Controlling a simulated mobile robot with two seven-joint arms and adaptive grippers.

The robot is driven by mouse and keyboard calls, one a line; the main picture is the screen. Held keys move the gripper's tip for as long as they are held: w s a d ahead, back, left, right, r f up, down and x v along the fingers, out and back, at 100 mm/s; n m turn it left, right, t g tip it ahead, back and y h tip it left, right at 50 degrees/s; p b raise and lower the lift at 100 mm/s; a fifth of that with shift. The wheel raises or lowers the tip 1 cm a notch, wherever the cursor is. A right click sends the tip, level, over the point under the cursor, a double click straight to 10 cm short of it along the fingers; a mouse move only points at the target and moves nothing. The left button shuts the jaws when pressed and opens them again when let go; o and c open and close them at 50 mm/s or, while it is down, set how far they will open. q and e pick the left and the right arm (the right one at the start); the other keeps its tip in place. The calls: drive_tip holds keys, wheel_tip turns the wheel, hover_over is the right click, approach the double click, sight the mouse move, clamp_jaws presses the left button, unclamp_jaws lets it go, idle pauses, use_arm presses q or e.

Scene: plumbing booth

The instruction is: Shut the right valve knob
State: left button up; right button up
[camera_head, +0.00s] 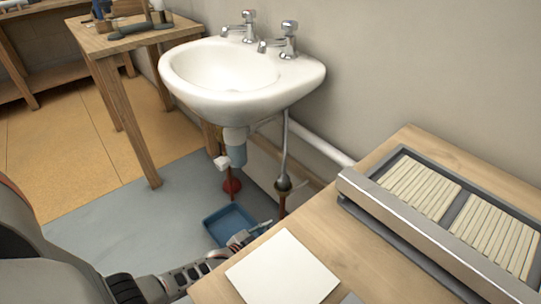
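The white sink (236,82) is fixed to the wall. Beneath it, a thin grey pipe (285,145) runs down on the right to a dark round fitting (283,184), with a red part below it. This seems to be the right valve, but its knob and how far it is turned are too small to tell. A red piece (232,185) shows further left under the drain. My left gripper (264,226) reaches in low from the left, over the blue tray and below the right fitting, apart from it in the picture. Its finger opening is too small to tell. My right gripper is not in view.
A blue tray (211,224) lies on the grey floor mat. A wooden worktop (345,240) with a white square plate (283,270) and a slatted tile box (420,229) fills the right. A wooden table (104,48) stands at the back left.

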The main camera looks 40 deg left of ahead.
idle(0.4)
use_arm(q)
drive_tip(key=o, duration=1.1)
drive_tip(key=v, duration=1.2)
